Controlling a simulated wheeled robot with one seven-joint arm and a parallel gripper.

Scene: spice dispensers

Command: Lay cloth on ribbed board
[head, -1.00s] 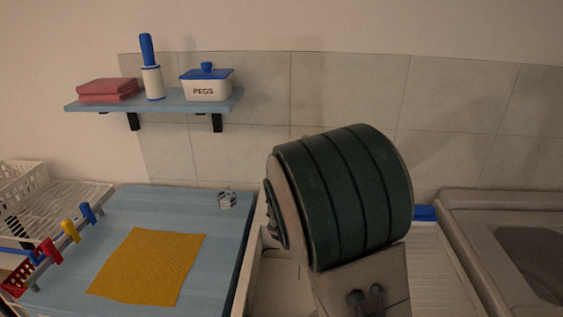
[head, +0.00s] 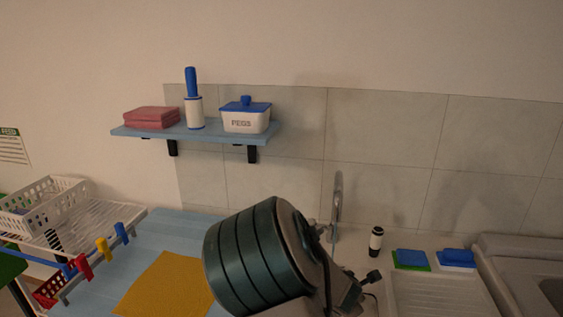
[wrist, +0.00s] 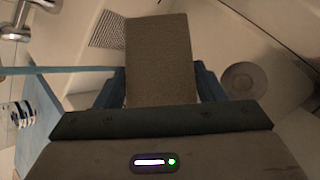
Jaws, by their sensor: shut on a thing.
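My gripper (wrist: 158,88) shows in the wrist view with a blue finger at each side, shut on a flat brown-grey rectangular piece (wrist: 157,50) that looks like a folded cloth or pad. The gripper is out of sight behind my arm in the head view. A flat yellow cloth (head: 165,286) lies on the light blue worktop, partly covered by my arm. A pale ribbed board (head: 442,293) lies at the lower right in the head view, right of my arm.
A tap (head: 337,205), a dark bottle (head: 376,242) and blue-and-green sponges (head: 411,260) stand along the back. A white rack (head: 95,222) and coloured pegs (head: 102,248) are at left.

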